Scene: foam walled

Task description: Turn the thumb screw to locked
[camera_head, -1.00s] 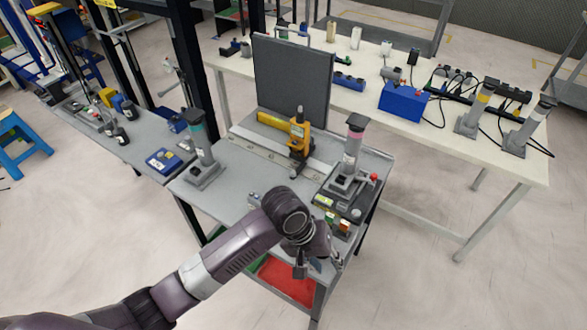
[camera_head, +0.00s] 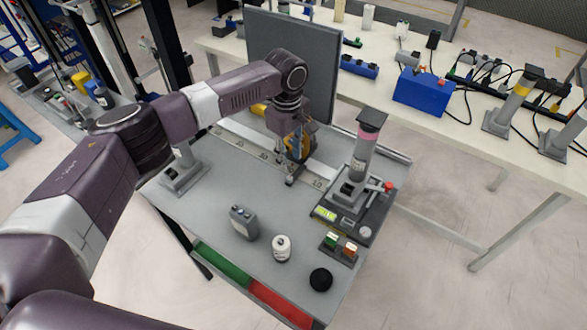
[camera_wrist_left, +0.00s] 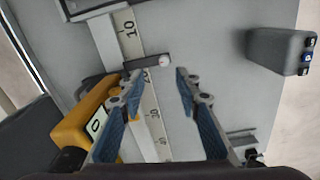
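A yellow gauge body (camera_head: 300,147) sits on the ruled rail (camera_head: 240,145) on the grey table, partly hidden behind my left arm. In the left wrist view the yellow body (camera_wrist_left: 85,122) is at the left, and the rail (camera_wrist_left: 128,32) runs down the middle. A dark grey bar-shaped part with a pale round end (camera_wrist_left: 148,62), which looks like the thumb screw, lies across the rail just beyond the fingertips. My left gripper (camera_head: 291,168) is over the rail at the yellow body. Its blue-padded fingers (camera_wrist_left: 158,76) are apart with nothing held between them. Locked or unlocked cannot be read.
A grey box (camera_head: 244,222), a white cylinder (camera_head: 281,248) and a black puck (camera_head: 321,279) stand on the table's front part. A black device with a pink-banded column (camera_head: 366,145) stands to the right. A dark upright panel (camera_head: 290,50) stands behind the rail.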

